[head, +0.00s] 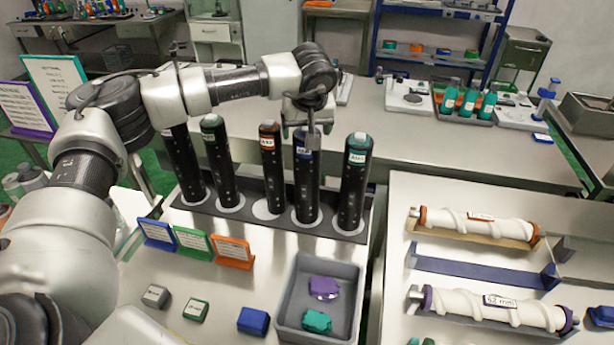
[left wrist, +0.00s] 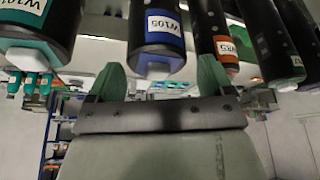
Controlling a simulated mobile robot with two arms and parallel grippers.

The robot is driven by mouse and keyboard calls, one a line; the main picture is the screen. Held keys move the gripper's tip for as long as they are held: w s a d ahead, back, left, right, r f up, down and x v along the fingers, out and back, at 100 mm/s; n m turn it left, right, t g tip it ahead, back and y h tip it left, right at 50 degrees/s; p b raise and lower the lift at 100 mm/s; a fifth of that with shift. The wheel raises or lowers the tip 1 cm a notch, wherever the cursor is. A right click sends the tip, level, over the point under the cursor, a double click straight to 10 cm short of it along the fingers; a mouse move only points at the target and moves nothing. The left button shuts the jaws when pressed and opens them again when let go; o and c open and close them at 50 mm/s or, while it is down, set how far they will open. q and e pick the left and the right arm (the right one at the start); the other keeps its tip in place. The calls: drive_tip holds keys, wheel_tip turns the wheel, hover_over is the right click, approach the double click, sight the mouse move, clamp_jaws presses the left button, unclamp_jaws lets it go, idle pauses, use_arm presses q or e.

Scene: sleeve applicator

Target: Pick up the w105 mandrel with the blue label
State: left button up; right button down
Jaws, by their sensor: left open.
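The w105 mandrel with the blue label (head: 307,185) is a tall black cylinder standing upright in the rack, second from the right. Its top is partly hidden by my left gripper (head: 306,130), which is over it. The mandrel's white tip lies between the two green fingers of my left gripper (left wrist: 162,77). The fingers are apart, with gaps on both sides of the tip; contact is not visible. My right gripper is not in view.
A red-labelled mandrel (head: 271,170) and a teal-labelled mandrel (head: 355,185) stand close on either side. The dark rack (head: 265,222) holds them. A grey bin (head: 345,275) with purple and teal pieces is in front. White spiral rollers (head: 480,223) lie at the right.

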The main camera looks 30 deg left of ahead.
use_arm(q)
drive_tip(key=p+x, duration=0.2)
drive_tip(key=x, duration=0.1)
drive_tip(key=shift+w+f, duration=0.15)
drive_tip(key=shift+f, duration=0.1)
drive_tip(key=shift+w+a+f, duration=0.1)
drive_tip(key=shift+w+f, duration=0.1)
drive_tip(key=shift+f, duration=0.4)
drive_tip(key=shift+r, duration=0.1)
drive_tip(key=c, duration=1.4)
drive_tip(key=shift+c, duration=0.2)
